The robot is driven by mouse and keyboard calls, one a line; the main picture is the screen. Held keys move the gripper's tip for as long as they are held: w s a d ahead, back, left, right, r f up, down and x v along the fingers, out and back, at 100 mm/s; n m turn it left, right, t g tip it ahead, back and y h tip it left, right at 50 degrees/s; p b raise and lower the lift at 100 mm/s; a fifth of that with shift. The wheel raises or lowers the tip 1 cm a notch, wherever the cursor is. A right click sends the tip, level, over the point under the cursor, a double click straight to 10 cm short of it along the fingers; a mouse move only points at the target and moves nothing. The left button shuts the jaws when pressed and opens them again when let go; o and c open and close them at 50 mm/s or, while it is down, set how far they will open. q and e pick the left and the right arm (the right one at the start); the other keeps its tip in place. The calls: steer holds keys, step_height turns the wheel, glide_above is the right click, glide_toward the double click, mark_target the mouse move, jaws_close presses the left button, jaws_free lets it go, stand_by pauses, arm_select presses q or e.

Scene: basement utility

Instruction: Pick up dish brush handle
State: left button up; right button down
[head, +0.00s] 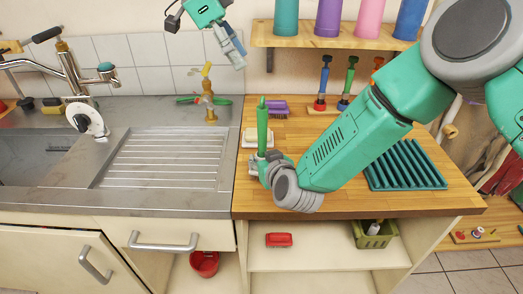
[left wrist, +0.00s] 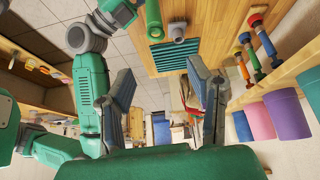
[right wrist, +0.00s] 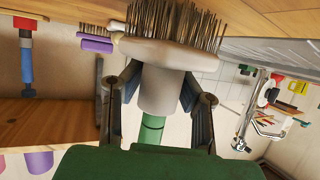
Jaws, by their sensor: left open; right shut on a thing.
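The dish brush shows in the right wrist view, with a green handle (right wrist: 152,130), a grey neck and a pale head (right wrist: 158,53) with dark bristles. My right gripper (right wrist: 155,95) has its fingers on either side of the grey neck and is shut on the brush. In the head view the green handle (head: 262,125) stands upright at my right gripper (head: 268,165), low over the wooden counter's left part. The brush head is mostly hidden there. My left gripper (head: 204,38) is open and empty, high above the sink's back edge; its spread fingers show in the left wrist view (left wrist: 165,85).
A purple brush (head: 275,108) and a pale block (head: 250,137) lie near the handle. A teal rack (head: 405,165) and several upright tools (head: 322,82) are to the right. A shelf (head: 335,41) with coloured cylinders hangs above. The sink drainboard (head: 165,160) is clear.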

arm_select(q)
steer(key=w+d+f+n+t+h, duration=0.4)
steer(key=f+n, duration=0.4)
steer(key=n, duration=0.4)
steer(key=w+a+f+n+t+y, duration=0.1)
steer(key=a+f+n+t+y, duration=0.2)
steer(key=n, duration=1)
steer(key=w+a+f+n+t+y, duration=0.15)
steer(key=f+n+t, duration=0.3)
steer(key=n, duration=0.95)
steer(key=s+a+f+n+y, duration=0.1)
steer(key=s+f+n+y, duration=0.5)
steer(key=n, duration=0.6)
steer(key=s+d+r+n+t, duration=0.2)
steer(key=s+d+r+t, duration=0.15)
steer(key=r, duration=0.45)
steer(key=s+d+r+n+t, duration=0.1)
steer(key=s+d+r+t, duration=0.2)
steer(key=s+r, duration=0.35)
glide_toward(263, 114)
steer(key=w, duration=0.4)
steer(key=shift+w+r+y, duration=0.1)
steer(key=shift+w+y, duration=0.15)
steer(key=shift+w, duration=0.5)
steer(key=shift+w+a, duration=0.15)
steer(key=shift+w, duration=2.85)
jaws_close()
